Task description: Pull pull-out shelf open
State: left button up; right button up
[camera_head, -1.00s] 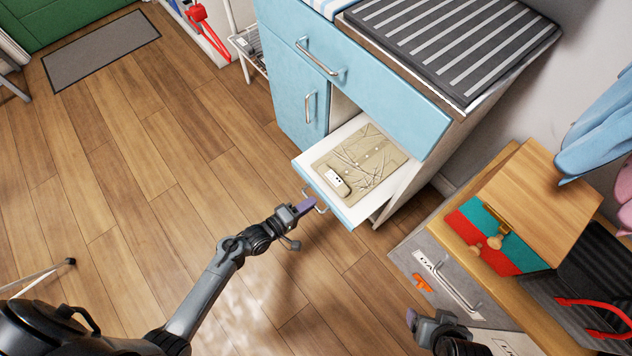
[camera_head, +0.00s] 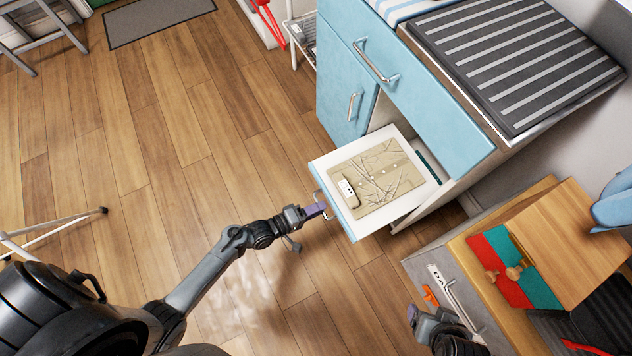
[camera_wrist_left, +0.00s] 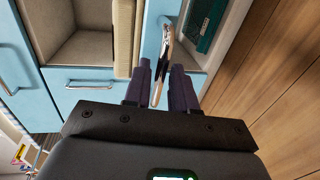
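The pull-out shelf (camera_head: 409,160) is a white tray with a light-blue front, sticking well out of the blue cabinet. My left gripper (camera_head: 318,209) is at the metal handle on the shelf's front.
The blue cabinet (camera_head: 345,85) has a closed drawer above the shelf and a closed door. A wooden box (camera_head: 570,240) stands on a grey drawer unit (camera_head: 425,268) at the right. Wooden floor (camera_head: 235,150) left of the shelf is clear.

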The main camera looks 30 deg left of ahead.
pick_arm(q)
jog(key=shift+o, duration=0.9)
jog(key=shift+s+a, duration=0.1)
jog(key=p+v, duration=0.3)
jog(key=v, duration=0.7)
jog(key=shift+s+p, duration=0.25)
jog(key=shift+p, duration=0.15)
jog(key=shift+a, duration=0.1)
